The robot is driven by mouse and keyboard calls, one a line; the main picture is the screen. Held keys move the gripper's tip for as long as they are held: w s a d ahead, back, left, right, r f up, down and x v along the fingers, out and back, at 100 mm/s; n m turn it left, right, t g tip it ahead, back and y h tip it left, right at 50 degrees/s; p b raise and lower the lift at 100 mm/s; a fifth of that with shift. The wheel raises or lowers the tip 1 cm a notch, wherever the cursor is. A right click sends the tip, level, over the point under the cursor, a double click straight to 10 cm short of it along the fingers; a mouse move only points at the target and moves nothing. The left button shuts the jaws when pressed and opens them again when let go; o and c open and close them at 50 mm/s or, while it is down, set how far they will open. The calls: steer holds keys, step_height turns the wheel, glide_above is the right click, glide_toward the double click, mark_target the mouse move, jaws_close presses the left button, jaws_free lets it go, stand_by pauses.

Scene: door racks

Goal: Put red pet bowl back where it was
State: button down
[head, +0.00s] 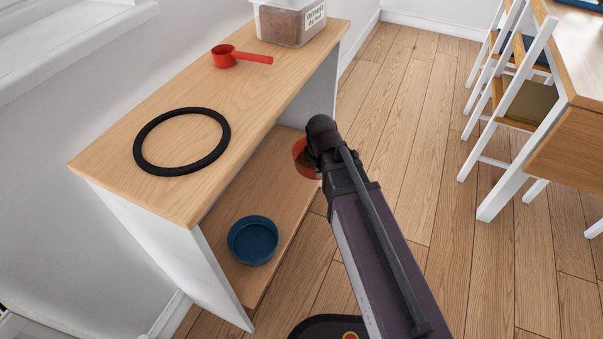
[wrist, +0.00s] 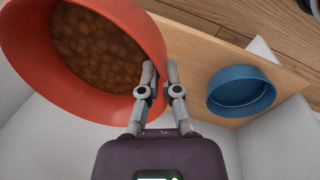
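The red pet bowl (head: 301,160) holds brown kibble and shows at the lower shelf's right side in the head view, partly hidden behind my arm. In the wrist view the red bowl (wrist: 150,35) fills the upper left and looks much nearer than the shelf. My gripper (wrist: 160,72) has one finger inside the bowl and one outside, closed on its wall near the rim. In the head view my gripper (head: 311,158) is mostly hidden by the wrist. I cannot tell whether the bowl touches the shelf.
A blue bowl (head: 253,240), also in the wrist view (wrist: 241,91), stands on the lower shelf (head: 266,196). The tabletop (head: 190,100) above holds a black ring (head: 182,141), a red scoop (head: 240,57) and a food container (head: 290,22). Chairs (head: 515,100) stand right; floor between is clear.

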steer(key=shift+n, duration=0.3)
steer(key=s+a+f+b, duration=0.1)
steer(key=f+b, duration=0.1)
steer(key=f, duration=0.1)
steer(key=s+a+f+b, duration=0.1)
steer(key=a+f+b, duration=0.1)
steer(key=f+b, duration=0.1)
steer(key=s+a+f+b, duration=0.1)
steer(key=f+b, duration=0.1)
steer(key=f, duration=0.1)
steer(key=shift+s+a+b, duration=0.35)
steer(key=shift+s+a, duration=0.05)
steer(key=shift+w, duration=0.1)
steer(key=w, duration=0.5)
steer(key=w+f+b, duration=0.1)
steer(key=w, duration=0.4)
steer(key=w+a, duration=0.1)
steer(key=w, duration=0.5)
steer(key=shift+f, duration=0.25)
steer(key=shift+s, duration=0.1)
steer(key=shift+b, duration=0.3)
steer(key=shift+f+b, duration=1.7)
steer(key=shift+f, duration=0.05)
steer(key=shift+f, duration=0.2)
